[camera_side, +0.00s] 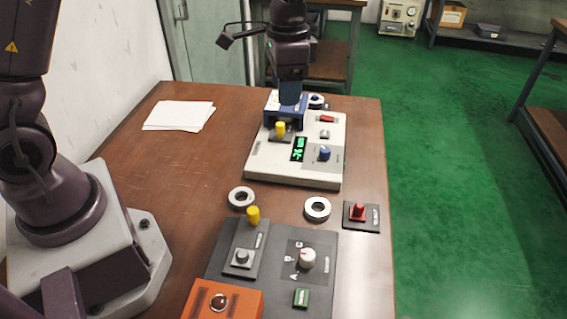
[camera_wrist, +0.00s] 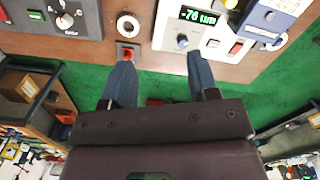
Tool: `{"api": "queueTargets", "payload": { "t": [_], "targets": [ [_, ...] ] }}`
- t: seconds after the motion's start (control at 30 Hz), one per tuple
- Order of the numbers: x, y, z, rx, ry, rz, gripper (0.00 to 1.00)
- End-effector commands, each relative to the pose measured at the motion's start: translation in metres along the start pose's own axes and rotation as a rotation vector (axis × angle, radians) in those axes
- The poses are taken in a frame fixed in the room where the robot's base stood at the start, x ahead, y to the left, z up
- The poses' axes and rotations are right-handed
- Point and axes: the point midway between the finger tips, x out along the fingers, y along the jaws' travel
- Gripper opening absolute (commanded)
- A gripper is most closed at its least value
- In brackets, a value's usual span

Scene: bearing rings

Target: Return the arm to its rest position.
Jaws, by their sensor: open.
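My gripper (camera_side: 290,97) is at the far end of the table, over or in front of the blue block on the beige panel. The side view does not show clearly whether they are apart. In the wrist view my gripper (camera_wrist: 160,60) has its two dark fingers spread wide with nothing between them. Three pale rings lie in view: one near ring (camera_side: 241,197), another to its right (camera_side: 317,209), and a far ring (camera_side: 316,101) beside the blue block, partly hidden.
The beige panel (camera_side: 262,170) has a lit display, blue knob and yellow peg (camera_side: 281,129). The dark panel (camera_side: 322,268) and orange box (camera_side: 240,303) are nearest. A red switch (camera_side: 358,210) is right. White papers (camera_side: 178,116) lie left; the table middle-left is clear.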

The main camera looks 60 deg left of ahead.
Motion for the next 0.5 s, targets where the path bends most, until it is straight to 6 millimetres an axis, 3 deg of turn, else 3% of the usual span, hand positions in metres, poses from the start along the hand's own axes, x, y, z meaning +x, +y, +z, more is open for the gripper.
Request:
{"api": "queueTargets", "payload": {
  "t": [0.03, 0.2, 0.5],
  "targets": [
    [-0.018, 0.006, 0.018, -0.049, 0.024, -0.021, 0.54],
    [-0.055, 0.024, 0.074, -0.216, 0.106, -0.057, 0.54],
    [-0.086, 0.058, 0.163, -0.406, 0.309, -0.067, 0.54]
  ]
}}
